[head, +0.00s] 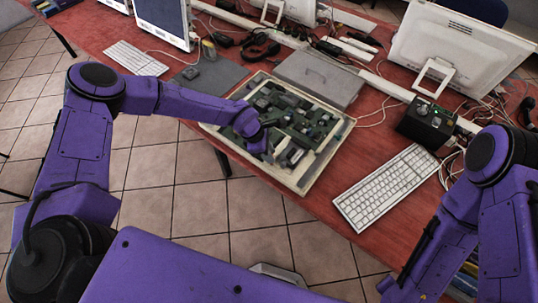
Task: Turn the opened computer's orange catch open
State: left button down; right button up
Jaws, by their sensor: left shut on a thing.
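The opened computer (345,130) is a flat pale case lying on the red table, with green boards and dark parts inside. My left gripper (262,149) reaches down into its left middle part, among the boards. It is shut on a small part there, which I take to be the orange catch. The hand covers that spot, so I see no orange and cannot tell how far the catch is turned. My right arm comes in at the right edge and bends down; its gripper is outside the picture.
A grey cover (320,78) lies behind the case. A white keyboard (386,189) lies to its right, with a black box (426,123) and a monitor (458,50) beyond. Another keyboard (137,58) and a dark mat (212,73) are at the back left. Cables run along the back.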

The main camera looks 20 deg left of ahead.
pick_arm(q)
jog(key=m+b, duration=0.1)
jog(key=m+g+b, duration=0.1)
jog(key=b, duration=0.1)
jog(key=m+b, duration=0.1)
jog(key=shift+w+f+m, duration=0.25)
jog(key=shift+f+m, duration=0.05)
jog(key=shift+w+r+m+g+b, duration=0.15)
jog(key=shift+m+g+b, duration=0.3)
jog(key=shift+m+b, duration=0.35)
jog(key=shift+r+m+g+b, duration=0.15)
jog(key=shift+m+g+b, duration=0.3)
jog(key=shift+m+b, duration=0.35)
jog(key=c, duration=0.9)
grip_release()
jog(key=shift+r, duration=0.1)
jog(key=b+v, duration=0.2)
jog(key=v, duration=0.8)
jog(key=shift+r, duration=0.2)
jog(key=shift+f, duration=0.1)
